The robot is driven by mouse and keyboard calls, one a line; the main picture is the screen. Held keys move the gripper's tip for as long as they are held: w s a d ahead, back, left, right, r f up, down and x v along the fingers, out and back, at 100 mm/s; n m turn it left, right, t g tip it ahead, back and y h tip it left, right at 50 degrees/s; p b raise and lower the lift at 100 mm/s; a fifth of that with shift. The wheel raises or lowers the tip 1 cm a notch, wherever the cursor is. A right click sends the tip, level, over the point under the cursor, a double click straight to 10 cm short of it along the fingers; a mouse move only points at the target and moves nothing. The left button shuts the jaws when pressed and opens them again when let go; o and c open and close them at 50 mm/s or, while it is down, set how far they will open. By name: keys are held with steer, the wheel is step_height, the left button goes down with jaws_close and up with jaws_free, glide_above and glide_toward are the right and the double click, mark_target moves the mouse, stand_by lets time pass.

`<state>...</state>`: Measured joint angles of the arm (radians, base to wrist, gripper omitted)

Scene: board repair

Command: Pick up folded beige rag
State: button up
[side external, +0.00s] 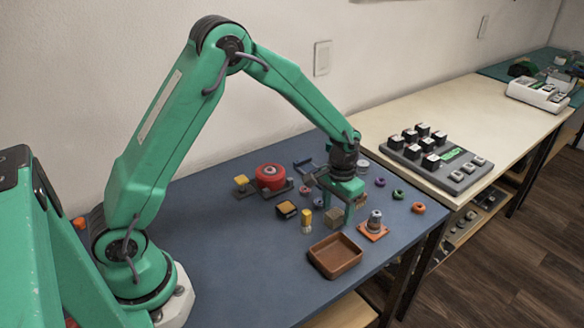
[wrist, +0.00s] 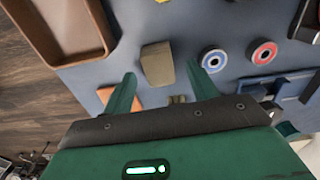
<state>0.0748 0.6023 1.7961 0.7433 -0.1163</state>
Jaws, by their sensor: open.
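The folded beige rag (wrist: 157,63) shows in the wrist view as a small tan block-like bundle on the blue table. In the side view it appears as a small brownish-beige lump (side external: 332,219) beside my gripper's fingers. My gripper (side external: 338,212) points down close to the table. In the wrist view my gripper (wrist: 160,73) is open, with one green finger to each side of the rag's near end. Most of the rag lies beyond the fingertips, and nothing is held. Whether a finger touches it I cannot tell.
A brown tray (side external: 335,265) stands in front of the rag, near the table edge. An orange plate with a grey stacked part (side external: 374,226) is to the right. A yellow cylinder (side external: 306,221) stands to the left. Blue (wrist: 213,60) and red (wrist: 263,52) rings lie right in the wrist view.

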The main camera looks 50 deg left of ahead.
mark_target(337, 214)
steer(key=shift+f, duration=0.15)
stand_by(0.3)
steer(key=c, duration=1.1)
steer(key=shift+o, duration=0.2)
steer(key=shift+r, duration=0.7)
steer(key=r, duration=0.3)
steer(key=shift+s+d+r, duration=0.1)
steer(key=shift+s+d, duration=0.05)
steer(key=shift+d, duration=0.1)
steer(key=s+d+r, duration=0.6)
steer(key=d, duration=0.3)
steer(key=shift+s+r, duration=0.25)
